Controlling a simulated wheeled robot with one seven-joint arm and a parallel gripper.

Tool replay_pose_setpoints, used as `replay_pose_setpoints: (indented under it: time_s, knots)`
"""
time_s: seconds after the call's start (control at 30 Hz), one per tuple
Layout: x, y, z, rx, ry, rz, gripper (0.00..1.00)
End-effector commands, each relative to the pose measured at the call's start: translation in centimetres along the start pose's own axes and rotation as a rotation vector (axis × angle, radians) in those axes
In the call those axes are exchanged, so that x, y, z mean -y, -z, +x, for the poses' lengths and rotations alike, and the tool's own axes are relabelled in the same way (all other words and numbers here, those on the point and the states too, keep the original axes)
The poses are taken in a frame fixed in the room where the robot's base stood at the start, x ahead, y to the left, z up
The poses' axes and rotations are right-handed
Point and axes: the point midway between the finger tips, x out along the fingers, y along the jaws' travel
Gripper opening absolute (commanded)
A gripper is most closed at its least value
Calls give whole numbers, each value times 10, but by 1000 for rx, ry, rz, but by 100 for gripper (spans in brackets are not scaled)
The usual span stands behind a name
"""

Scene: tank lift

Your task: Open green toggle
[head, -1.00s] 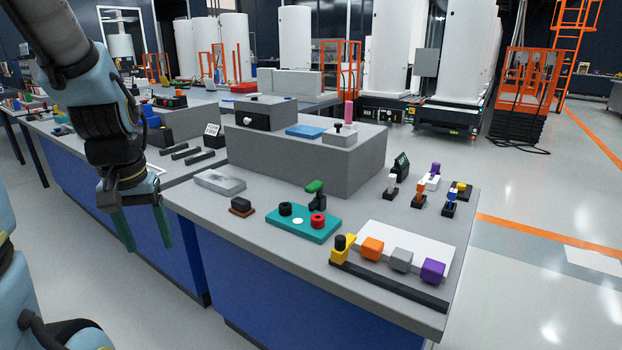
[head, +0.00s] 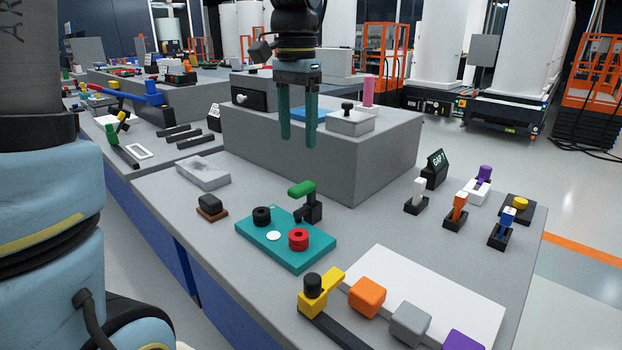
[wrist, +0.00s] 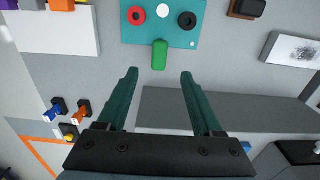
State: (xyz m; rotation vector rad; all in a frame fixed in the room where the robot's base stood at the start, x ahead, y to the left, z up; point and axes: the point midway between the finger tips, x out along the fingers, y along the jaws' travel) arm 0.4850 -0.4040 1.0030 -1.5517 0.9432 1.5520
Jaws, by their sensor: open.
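The green toggle (head: 302,188) is a green handle on a black base at the back right corner of the teal board. In the wrist view the green handle (wrist: 159,55) lies ahead of the fingertips, near the midline between them. My gripper (head: 298,142) has two long green fingers pointing down. It is open and empty, above and behind the toggle in the head view, in front of the grey block. In the wrist view my gripper (wrist: 158,75) shows its fingers spread apart, with nothing between them.
The teal board (head: 280,252) also bears a red knob (head: 298,240) and a black knob (head: 262,216). A large grey block (head: 350,160) stands behind. White, orange and blue toggles (head: 459,208) stand to the right. A yellow lever (head: 325,288) is in front.

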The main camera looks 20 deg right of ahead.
Motion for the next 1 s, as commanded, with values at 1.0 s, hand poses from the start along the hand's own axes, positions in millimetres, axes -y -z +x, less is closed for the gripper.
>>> replay_pose_setpoints:
  time_s: [1.0]
  knots:
    - [0,0,107,0,0,0,68]
